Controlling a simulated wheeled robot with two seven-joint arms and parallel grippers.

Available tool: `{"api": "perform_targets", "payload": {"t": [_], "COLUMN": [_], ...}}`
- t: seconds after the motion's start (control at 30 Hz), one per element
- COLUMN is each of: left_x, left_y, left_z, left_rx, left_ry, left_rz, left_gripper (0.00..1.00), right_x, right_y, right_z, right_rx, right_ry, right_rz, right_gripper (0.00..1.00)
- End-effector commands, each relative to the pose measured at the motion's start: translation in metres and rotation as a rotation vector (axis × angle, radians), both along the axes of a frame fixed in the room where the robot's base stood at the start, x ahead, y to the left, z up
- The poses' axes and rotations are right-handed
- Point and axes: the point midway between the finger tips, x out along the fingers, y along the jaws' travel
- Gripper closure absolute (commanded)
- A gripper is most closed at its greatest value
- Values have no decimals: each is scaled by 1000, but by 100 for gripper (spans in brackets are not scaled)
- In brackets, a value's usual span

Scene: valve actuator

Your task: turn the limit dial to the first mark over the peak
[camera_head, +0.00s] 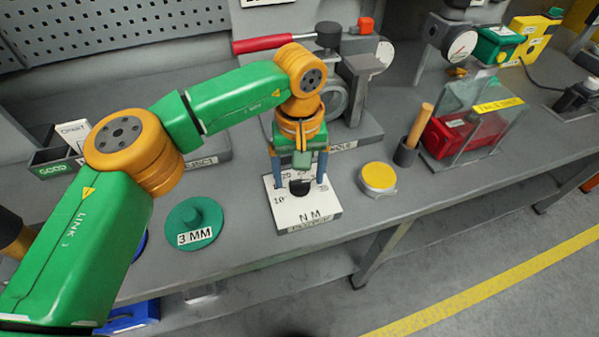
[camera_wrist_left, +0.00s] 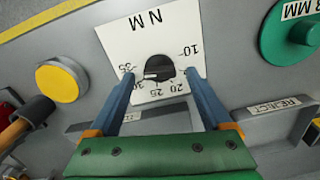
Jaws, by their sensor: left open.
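The limit dial is a small black knob (camera_head: 299,187) on a white plate (camera_head: 308,212) marked N M. In the left wrist view the knob (camera_wrist_left: 158,68) has a pale pointer mark on its lower left, toward the 30 side. Numbers from 10 to 35 ring it on the plate (camera_wrist_left: 150,28). My left gripper (camera_head: 299,178) is open above the plate, one finger on each side of the knob. In the left wrist view its fingers (camera_wrist_left: 160,76) look apart from the knob. My right gripper is in neither view.
A green 3 MM disc (camera_head: 194,222) lies left of the plate, a yellow-topped round piece (camera_head: 378,178) right of it. A tester with a red lever (camera_head: 262,43) and round gauges stands behind. A clear box (camera_head: 475,115) with red contents stands right. The bench front edge is close.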

Motion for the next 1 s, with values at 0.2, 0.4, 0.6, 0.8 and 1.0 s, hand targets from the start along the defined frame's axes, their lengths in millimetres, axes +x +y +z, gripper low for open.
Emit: {"api": "perform_targets", "payload": {"t": [0.2,0.4,0.6,0.8,1.0], "left_x": [0,0,0,0,0], "left_y": [0,0,0,0,0], "left_z": [-6,-6,-6,-6,-6], "left_rx": [-1,-1,-1,-1,0], "left_ry": [0,0,0,0,-1], "left_rz": [0,0,0,18,105], "left_gripper": [18,53,100,100,100], "right_x": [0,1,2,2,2], "right_y": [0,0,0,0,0], "right_z": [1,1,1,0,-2], "right_rx": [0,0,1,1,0], "right_ry": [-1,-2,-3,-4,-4], "right_rz": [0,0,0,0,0], "right_gripper": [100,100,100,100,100]}}
